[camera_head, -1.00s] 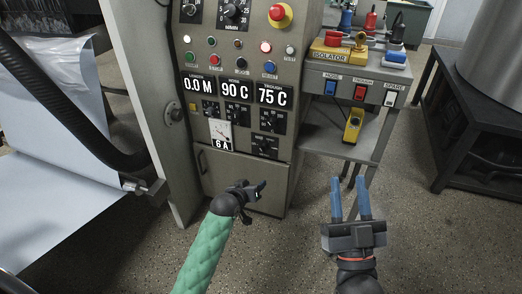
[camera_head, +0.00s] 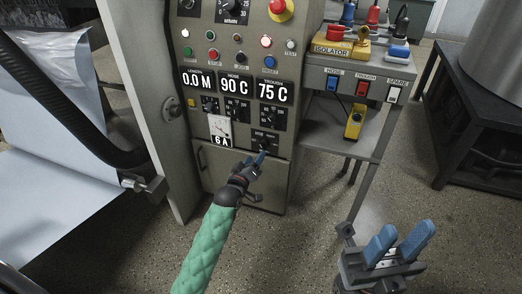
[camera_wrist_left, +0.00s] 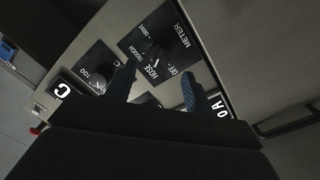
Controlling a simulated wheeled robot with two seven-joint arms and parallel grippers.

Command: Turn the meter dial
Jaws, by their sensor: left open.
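The meter dial (camera_head: 265,139) is a dark knob on a black plate low on the grey control panel. In the left wrist view its plate (camera_wrist_left: 176,48) is labelled METER, with OFF, HOSE, TROUGH and DRIVE. My left gripper (camera_head: 258,159) is open just in front of and below the dial. In the left wrist view its blue fingers (camera_wrist_left: 157,86) stand apart across the lower part of the plate, and nothing is held. Contact with the knob cannot be told. My right gripper (camera_head: 401,240) is open and empty, low at the right, away from the panel.
A side shelf with an isolator (camera_head: 340,48) and switches stands to the right. A black hose (camera_head: 62,100) and pale sheet (camera_head: 60,170) are at left.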

